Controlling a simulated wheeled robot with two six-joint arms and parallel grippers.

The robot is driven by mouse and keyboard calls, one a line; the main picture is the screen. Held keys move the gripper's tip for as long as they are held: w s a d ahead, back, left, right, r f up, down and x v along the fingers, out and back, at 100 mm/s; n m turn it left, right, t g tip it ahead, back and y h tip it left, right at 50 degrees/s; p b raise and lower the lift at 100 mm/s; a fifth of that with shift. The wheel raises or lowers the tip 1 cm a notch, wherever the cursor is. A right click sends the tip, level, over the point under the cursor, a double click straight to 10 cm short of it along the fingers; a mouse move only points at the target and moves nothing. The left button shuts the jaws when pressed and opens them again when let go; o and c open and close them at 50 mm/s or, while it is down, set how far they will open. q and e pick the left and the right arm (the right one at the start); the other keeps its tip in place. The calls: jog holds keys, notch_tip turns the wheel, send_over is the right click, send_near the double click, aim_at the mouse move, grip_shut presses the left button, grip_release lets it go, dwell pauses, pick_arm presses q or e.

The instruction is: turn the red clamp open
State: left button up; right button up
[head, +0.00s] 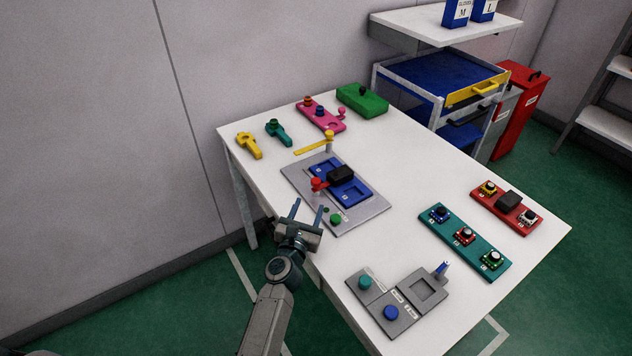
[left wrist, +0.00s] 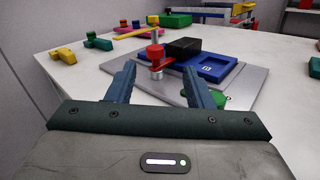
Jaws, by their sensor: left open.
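The red clamp (head: 318,185) sits at the near left part of the grey fixture plate (head: 368,211), beside a blue plate (head: 352,192) with a black block (head: 341,173) on it. In the left wrist view the red clamp (left wrist: 156,52) shows as a red knob on a metal post with a red arm. My left gripper (head: 305,212) is open and empty, just short of the fixture at the table's near edge. In the left wrist view its fingers (left wrist: 160,85) stand on either side of the clamp's line, apart from it. My right gripper is not in view.
A yellow clamp arm (head: 314,147) on a post stands behind the fixture. A green button (head: 335,219) is on the plate's near side. A grey station (head: 391,303) lies front right; teal (head: 465,237) and red trays with camera-like parts lie right. Bare table separates them.

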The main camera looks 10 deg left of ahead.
aim_at(315, 186)
pick_arm(q)
jog(key=shift+w+a+f+n+y, duration=0.1)
jog(key=shift+w+f+n+y, duration=0.15)
jog(key=shift+w+n, duration=0.25)
jog(key=shift+w+f+n+y, duration=0.15)
jog(key=shift+w+n+y, duration=0.1)
jog(key=shift+n, duration=0.45)
jog(key=w+b, duration=0.2)
jog(key=w, duration=0.7)
jog(key=shift+f+b, duration=0.15)
jog(key=shift+b, duration=0.2)
jog(key=shift+w, duration=0.75)
jog(key=shift+c, duration=0.5)
